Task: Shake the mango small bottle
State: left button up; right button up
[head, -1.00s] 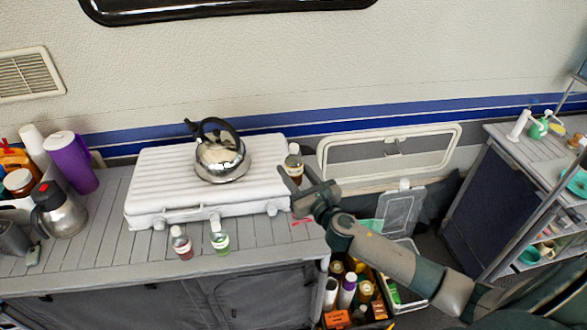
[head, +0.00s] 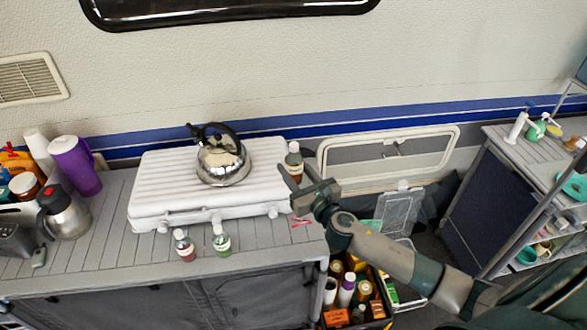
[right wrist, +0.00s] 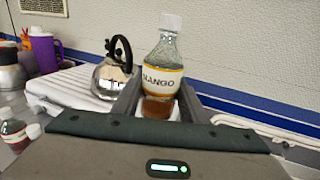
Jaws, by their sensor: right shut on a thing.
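The small mango bottle (head: 293,160) has a white cap and stands nearly upright at the right end of the white ribbed case. In the right wrist view its "MANGO" label (right wrist: 162,78) faces me, with brown liquid low in the clear bottle. My right gripper (head: 297,180) is shut on the lower part of the bottle; its fingers stand on either side of it in the right wrist view (right wrist: 158,100). Whether the bottle's base touches the counter is hidden. My left gripper is not in view.
A steel kettle (head: 222,165) sits on the white case (head: 165,185), left of the bottle. Two small bottles, one red (head: 184,246) and one green (head: 221,240), stand in front. A purple pitcher (head: 75,165) is at left. A crate of bottles lies below right.

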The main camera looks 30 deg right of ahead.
jog(key=shift+r, duration=0.1)
dwell(0.3)
notch_tip(320, 180, down, 5)
jog(key=b, duration=0.4)
jog(key=shift+r, duration=0.1)
notch_tip(320, 180, up, 4)
jog(key=p, duration=0.3)
jog(key=shift+r+p, duration=0.1)
jog(key=shift+p, duration=0.25)
jog(key=shift+r, duration=0.5)
jog(key=shift+f, duration=0.1)
